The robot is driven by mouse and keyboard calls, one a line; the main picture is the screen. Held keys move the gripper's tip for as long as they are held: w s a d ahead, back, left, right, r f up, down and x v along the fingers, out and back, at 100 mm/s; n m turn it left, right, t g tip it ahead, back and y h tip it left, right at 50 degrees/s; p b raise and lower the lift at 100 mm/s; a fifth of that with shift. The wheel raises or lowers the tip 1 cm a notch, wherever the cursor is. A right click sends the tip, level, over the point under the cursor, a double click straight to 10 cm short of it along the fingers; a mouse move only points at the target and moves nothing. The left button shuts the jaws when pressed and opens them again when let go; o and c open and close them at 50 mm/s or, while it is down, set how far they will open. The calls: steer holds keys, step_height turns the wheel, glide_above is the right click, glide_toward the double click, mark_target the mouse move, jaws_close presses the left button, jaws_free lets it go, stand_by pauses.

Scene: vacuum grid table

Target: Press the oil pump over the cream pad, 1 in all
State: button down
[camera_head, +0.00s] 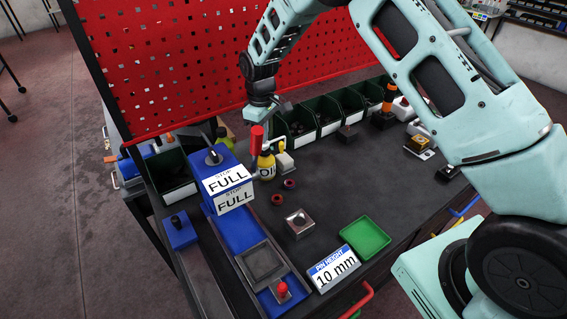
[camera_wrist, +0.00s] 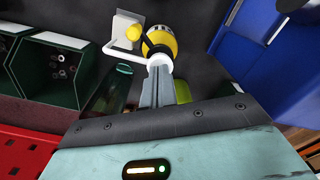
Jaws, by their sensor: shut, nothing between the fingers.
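The oil pump is a yellow bottle (camera_head: 266,167) with an oil label and a white spout, standing at the back of the dark table. In the wrist view the yellow bottle (camera_wrist: 160,42) shows with a black collar, and its white spout reaches left. The cream pad (camera_head: 285,163) is a small pale block just right of the bottle. The pad (camera_wrist: 127,24) also shows in the wrist view, with a yellow knob at its edge. My gripper (camera_wrist: 158,72) is shut and empty, its tips in line with the white pump head. I cannot tell whether they touch.
Green bins (camera_head: 299,122) line the back under a red perforated panel (camera_head: 200,60). A blue box with FULL signs (camera_head: 229,187) stands left of the bottle. A green tray (camera_head: 365,238) and a 10 mm sign (camera_head: 334,269) lie in front. The table's middle right is mostly clear.

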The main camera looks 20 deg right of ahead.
steer(key=shift+f+b, duration=0.55)
steer(key=shift+f, duration=0.4)
steer(key=shift+r, duration=0.2)
steer(key=shift+r+p, duration=0.95)
steer(key=shift+r, duration=0.35)
steer(key=shift+r, duration=0.15)
steer(key=shift+r+p, duration=1.75)
steer(key=shift+r, duration=1.1)
